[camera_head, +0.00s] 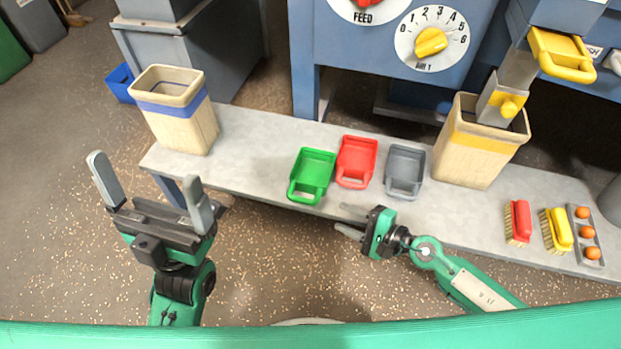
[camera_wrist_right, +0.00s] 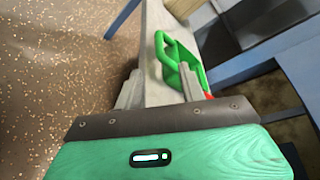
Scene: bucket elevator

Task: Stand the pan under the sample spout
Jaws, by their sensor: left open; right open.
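Three handled pans sit on the grey bench: a green pan (camera_head: 314,172), a red pan (camera_head: 357,161) and a grey pan (camera_head: 405,170). The green pan also shows ahead of the fingers in the right wrist view (camera_wrist_right: 180,62). My right gripper (camera_head: 347,221) is open and empty by the bench's front edge, below the pans in the picture. My left gripper (camera_head: 148,180) is open and empty left of the bench.
A blue-banded bag (camera_head: 178,112) stands at the bench's left end. Red (camera_head: 518,222) and yellow (camera_head: 556,230) brushes and a tray of orange balls (camera_head: 586,236) are at the right. A yellow handled part (camera_head: 563,57) juts out at upper right.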

